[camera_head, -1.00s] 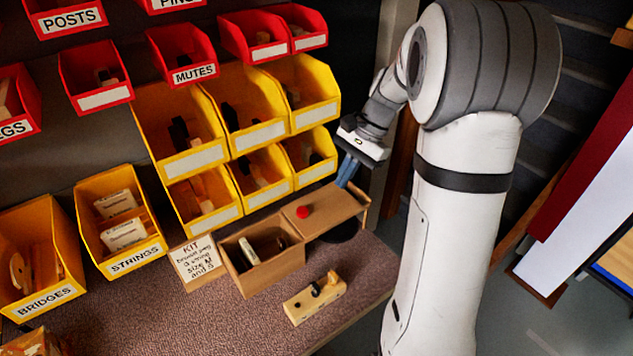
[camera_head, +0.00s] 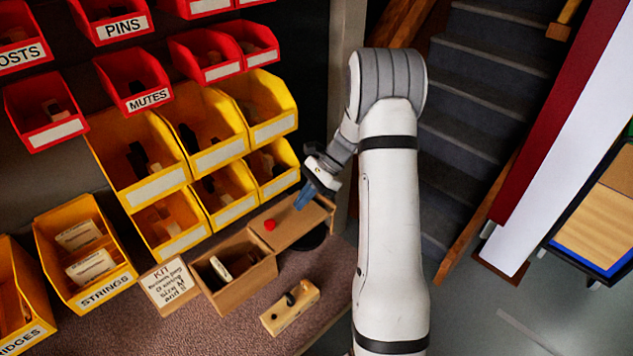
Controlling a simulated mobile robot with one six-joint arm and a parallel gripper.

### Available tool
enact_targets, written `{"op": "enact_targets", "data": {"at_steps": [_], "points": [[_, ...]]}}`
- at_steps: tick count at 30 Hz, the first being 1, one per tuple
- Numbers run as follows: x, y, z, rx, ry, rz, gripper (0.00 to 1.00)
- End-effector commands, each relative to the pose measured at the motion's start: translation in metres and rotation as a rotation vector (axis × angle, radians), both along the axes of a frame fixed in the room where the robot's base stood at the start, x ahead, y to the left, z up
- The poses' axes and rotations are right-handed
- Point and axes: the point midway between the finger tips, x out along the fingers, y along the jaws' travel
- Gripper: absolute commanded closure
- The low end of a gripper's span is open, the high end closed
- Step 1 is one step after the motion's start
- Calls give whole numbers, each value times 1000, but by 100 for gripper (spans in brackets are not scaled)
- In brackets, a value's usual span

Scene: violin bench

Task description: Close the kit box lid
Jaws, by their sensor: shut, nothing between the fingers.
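The kit box (camera_head: 238,286) is an open wooden box on the bench, with a pale item and a dark item inside. Its flat wooden lid (camera_head: 287,232) extends to the right of the box, leaving the box opening uncovered. A red knob (camera_head: 270,226) sits on the lid near the box. My gripper (camera_head: 301,207) has blue fingers, shut and empty, pointing down at the lid's far side, right of the knob. Whether the fingertips touch the lid cannot be told.
A kit card (camera_head: 170,286) stands left of the box. A wooden block with dark parts (camera_head: 290,308) lies in front. Yellow bins (camera_head: 180,243) rise close behind the box, with red bins above. A dark round thing (camera_head: 315,238) is partly hidden beneath the lid.

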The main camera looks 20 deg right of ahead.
Motion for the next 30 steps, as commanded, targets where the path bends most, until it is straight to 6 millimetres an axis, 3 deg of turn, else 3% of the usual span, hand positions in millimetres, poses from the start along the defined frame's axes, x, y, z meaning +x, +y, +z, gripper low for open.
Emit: {"op": "enact_targets", "data": {"at_steps": [3,12,22,23,25,30], "points": [[-4,18,-16,0,3,3,100],[-10,52,-14,0,-1,2,100],[-11,55,-15,-1,-1,1,100],[-10,31,-16,-1,-2,-8,100],[-11,45,-15,-2,-1,-1,100],[-16,57,-15,-1,0,-11,100]]}}
